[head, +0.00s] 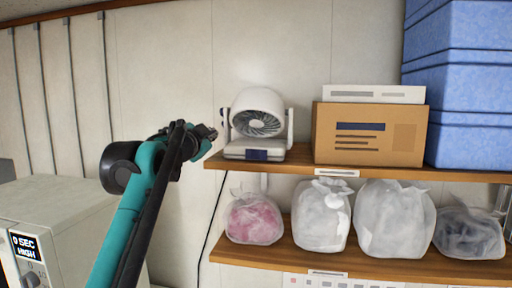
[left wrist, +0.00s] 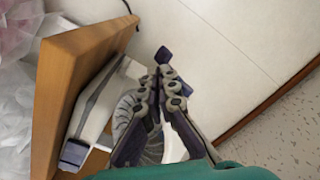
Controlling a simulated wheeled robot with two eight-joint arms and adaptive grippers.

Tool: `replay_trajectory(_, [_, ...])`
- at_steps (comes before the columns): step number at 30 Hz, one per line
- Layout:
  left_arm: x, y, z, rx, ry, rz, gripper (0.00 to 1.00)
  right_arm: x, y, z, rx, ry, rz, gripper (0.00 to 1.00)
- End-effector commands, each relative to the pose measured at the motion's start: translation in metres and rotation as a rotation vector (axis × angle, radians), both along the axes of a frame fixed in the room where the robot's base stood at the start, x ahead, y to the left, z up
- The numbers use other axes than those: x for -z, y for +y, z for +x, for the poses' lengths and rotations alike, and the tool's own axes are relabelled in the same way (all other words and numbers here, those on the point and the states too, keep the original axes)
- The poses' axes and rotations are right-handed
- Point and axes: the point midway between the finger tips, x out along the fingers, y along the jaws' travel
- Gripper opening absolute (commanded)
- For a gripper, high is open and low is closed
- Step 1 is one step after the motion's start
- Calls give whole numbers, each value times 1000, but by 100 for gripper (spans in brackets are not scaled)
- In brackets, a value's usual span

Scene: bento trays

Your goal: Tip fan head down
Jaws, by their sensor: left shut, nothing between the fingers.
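The white fan (head: 258,103) stands upright on the left end of the upper shelf. Its round head sits between two side arms above a flat base with a dark blue patch, and its grille faces the front. My left gripper (head: 209,131) is just left of the fan, near the shelf's left end, apparently apart from it. In the left wrist view the gripper (left wrist: 162,62) has its fingers together with nothing between them. They cover part of the fan's grille (left wrist: 124,106) there. My right gripper is not in view.
A cardboard box (head: 368,134) stands right of the fan on the upper shelf (head: 300,160), with blue bins (head: 468,90) farther right. Several filled plastic bags sit on the lower shelf (head: 340,262). A microwave-like appliance (head: 60,225) is at lower left. The wall left of the fan is clear.

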Motion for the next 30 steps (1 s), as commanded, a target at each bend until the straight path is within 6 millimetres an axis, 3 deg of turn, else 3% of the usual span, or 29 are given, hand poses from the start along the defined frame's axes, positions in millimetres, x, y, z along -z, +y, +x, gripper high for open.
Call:
replay_trajectory(19, [1, 11, -54, -1, 0, 0, 0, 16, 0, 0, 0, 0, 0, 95])
replay_trajectory(30, [0, 12, -60, 0, 0, 0, 0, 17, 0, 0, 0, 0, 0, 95])
